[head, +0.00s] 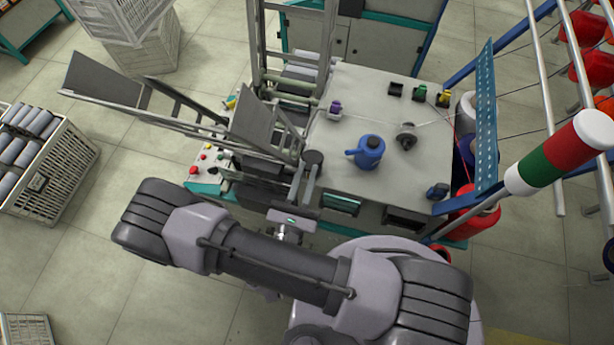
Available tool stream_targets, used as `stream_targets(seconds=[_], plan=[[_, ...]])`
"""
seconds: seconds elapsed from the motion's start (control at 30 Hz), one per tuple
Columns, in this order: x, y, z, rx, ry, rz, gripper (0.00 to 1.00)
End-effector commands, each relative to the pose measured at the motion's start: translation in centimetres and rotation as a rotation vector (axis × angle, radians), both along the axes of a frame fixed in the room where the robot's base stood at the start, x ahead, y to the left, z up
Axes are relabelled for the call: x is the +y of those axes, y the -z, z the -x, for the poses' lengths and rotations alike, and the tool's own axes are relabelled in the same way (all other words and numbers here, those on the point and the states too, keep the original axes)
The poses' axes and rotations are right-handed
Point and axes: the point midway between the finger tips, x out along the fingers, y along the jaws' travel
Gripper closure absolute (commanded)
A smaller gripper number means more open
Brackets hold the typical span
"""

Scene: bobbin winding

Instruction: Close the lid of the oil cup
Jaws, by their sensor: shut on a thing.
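My gripper (307,172) is at the near left corner of the machine's pale tabletop (345,105), its two grey fingers pointing away from me. The fingers are shut on a dark round-topped part (313,157) at the table's edge. I cannot tell whether this part is the oil cup or its lid, and the contact is small and partly hidden. A blue can with a short spout (370,151) stands upright on the tabletop, to the right of my gripper and apart from it. No open lid can be made out clearly.
A dark spool-like part (406,136) and a small purple-topped part (335,109) stand on the tabletop. Slanted grey plates and rails (262,125) rise left of my gripper. A blue perforated upright (486,115) bounds the right side. A crate of grey bobbins (60,185) stands at far left.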

Motion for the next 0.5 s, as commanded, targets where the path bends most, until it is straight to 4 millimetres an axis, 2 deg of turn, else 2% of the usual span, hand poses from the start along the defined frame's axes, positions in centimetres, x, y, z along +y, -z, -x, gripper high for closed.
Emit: stream_targets(seconds=[0.03,0.1,0.5], plan=[[-0.04,1.10,0.04,-0.026,0.002,0.009,1.00],[0.01,1.35,0.12,-0.065,0.002,0.023,1.00],[0.05,1.87,0.29,-0.195,0.002,0.070,1.00]])
